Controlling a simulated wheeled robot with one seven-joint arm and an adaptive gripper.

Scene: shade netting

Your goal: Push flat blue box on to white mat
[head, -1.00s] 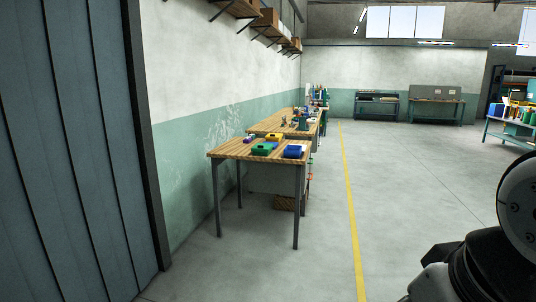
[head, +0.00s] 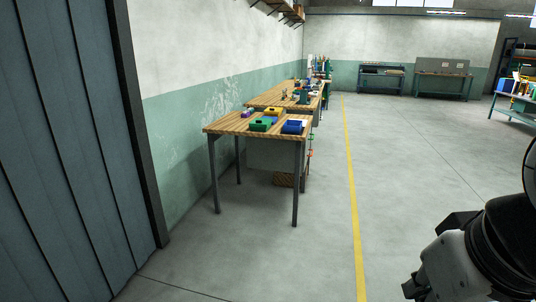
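A flat blue box (head: 292,127) lies at the right of the near wooden table (head: 222,127), small and far ahead in the head view. A small white patch shows beside its right edge; I cannot tell whether it is the white mat. Part of my arm shows at the lower right, well apart from the table. My gripper is not in view.
A green box (head: 262,124), a yellow box (head: 274,111) and a small purple item (head: 248,113) share the table. A second table with clutter stands behind it. A dark panelled door (head: 75,150) is at left. The floor around the yellow line (head: 352,190) is clear.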

